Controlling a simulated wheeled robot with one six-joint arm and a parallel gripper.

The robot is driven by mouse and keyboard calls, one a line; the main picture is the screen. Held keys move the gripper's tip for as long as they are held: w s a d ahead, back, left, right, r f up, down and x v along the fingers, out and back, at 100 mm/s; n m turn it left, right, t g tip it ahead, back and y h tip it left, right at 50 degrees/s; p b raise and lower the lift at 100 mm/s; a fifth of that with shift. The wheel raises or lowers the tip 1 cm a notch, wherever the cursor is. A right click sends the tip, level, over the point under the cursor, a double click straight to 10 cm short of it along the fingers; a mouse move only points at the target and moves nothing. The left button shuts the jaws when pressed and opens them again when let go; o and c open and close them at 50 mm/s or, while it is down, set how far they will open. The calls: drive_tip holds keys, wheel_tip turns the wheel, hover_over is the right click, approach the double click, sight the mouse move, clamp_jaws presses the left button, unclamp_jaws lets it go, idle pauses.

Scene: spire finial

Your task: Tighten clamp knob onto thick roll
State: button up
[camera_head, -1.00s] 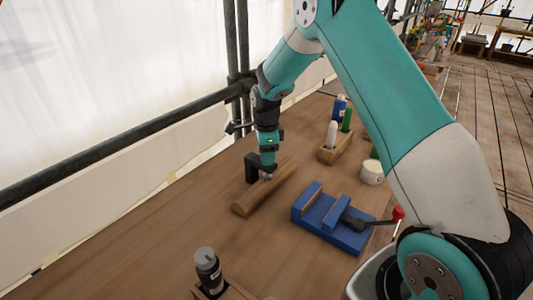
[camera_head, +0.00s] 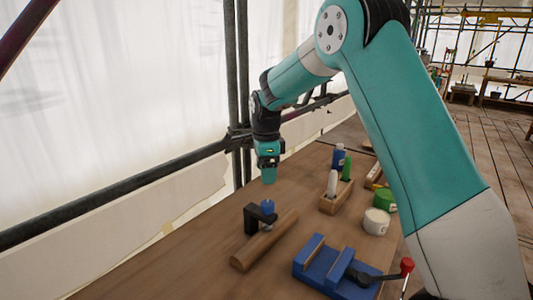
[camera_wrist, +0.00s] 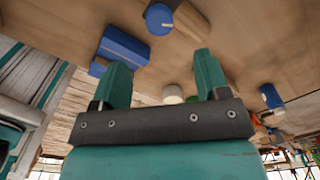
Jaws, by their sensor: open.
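A black clamp (camera_head: 253,216) stands on the far side of a thick brown roll (camera_head: 264,241) lying on the bench. The roll (camera_wrist: 187,20) is partly hidden behind the knob there.
A blue vice (camera_head: 325,268) with a red-tipped handle stands right of the roll. A wooden holder (camera_head: 337,200) with bottles and a white jar (camera_head: 376,221) stand farther back. Scaffold poles (camera_head: 237,100) and white sheeting border the left. The bench's left part is clear.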

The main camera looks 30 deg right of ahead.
wheel_tip(320, 180, up, 6)
drive_tip(key=shift+r, duration=0.15)
idle(0.5)
drive_tip(key=s+a+r+n+y, duration=0.2)
drive_tip(key=s+a+r+n, duration=0.1)
drive_tip(key=s+a+n, duration=1.15)
drive_tip(key=s+a+f+n+y, duration=0.1)
drive_tip(key=s+a+n, duration=0.1)
drive_tip(key=s+n, duration=0.5)
drive_tip(key=s+a+f+n+y, duration=0.1)
drive_tip(key=s+a+n, duration=0.1)
drive_tip(key=s+n, duration=0.5)
drive_tip(key=s, duration=0.4)
drive_tip(key=shift+a, duration=0.15)
drive_tip(key=shift+s+f+n, duration=0.1)
drive_tip(key=shift+n, duration=0.15)
